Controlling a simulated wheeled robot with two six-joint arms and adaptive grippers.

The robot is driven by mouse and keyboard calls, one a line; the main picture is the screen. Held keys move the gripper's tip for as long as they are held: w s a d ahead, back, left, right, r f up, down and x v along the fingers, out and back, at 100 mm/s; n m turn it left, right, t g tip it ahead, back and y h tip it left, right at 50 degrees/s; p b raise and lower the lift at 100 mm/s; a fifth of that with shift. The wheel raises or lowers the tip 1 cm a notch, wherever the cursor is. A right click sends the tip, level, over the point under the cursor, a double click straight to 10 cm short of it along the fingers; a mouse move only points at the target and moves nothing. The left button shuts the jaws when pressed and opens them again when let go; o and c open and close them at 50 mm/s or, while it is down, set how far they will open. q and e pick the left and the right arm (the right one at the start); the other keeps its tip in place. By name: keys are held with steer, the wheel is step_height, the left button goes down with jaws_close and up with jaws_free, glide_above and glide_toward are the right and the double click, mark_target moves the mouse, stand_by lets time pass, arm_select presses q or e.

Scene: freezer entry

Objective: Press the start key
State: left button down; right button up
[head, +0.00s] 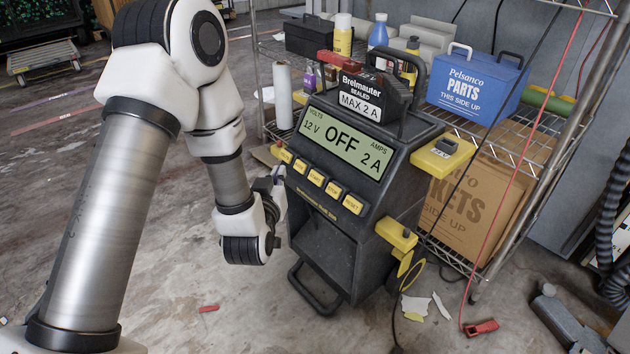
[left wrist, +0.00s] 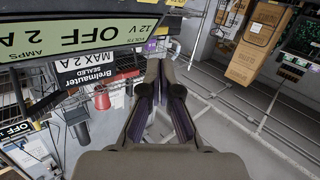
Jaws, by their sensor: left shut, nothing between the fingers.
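The dark charger (head: 345,245) stands on the floor in the middle of the head view. Its green display (head: 343,143) reads OFF, 12 V and 2 A. A slanted row of yellow keys sits below the display. The start key (head: 315,177) looks to be the middle one; its small label is hard to read. My left gripper (head: 279,174) is just left of the key row, shut and empty, apart from the start key. My right gripper is not in view.
A wire shelf (head: 535,150) behind holds a blue parts box (head: 473,83), bottles and a cardboard box (head: 480,200). Yellow clamp holders (head: 441,157) stick out on the charger's right side. A red clamp (head: 481,327) with its cable lies on the floor. Floor at left is mostly clear.

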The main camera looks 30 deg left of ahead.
mark_target(312, 172)
arm_select(q)
steer(key=w+d+f+b, duration=0.2)
steer(key=w+f+b, duration=0.1)
steer(key=w, duration=0.4)
steer(key=shift+d+f, duration=0.4)
steer(key=shift+f, duration=0.45)
stand_by(0.6)
steer(key=shift+w+d+f, duration=0.15)
steer(key=shift+w+f, duration=0.05)
steer(key=shift+w, duration=0.05)
steer(key=shift+w+d+f, duration=0.15)
steer(key=shift+w+f, duration=0.1)
steer(key=shift+w, duration=0.1)
stand_by(0.8)
steer(key=shift+s+a+r, duration=0.3)
steer(key=shift+s+r, duration=0.15)
steer(key=shift+s, duration=0.25)
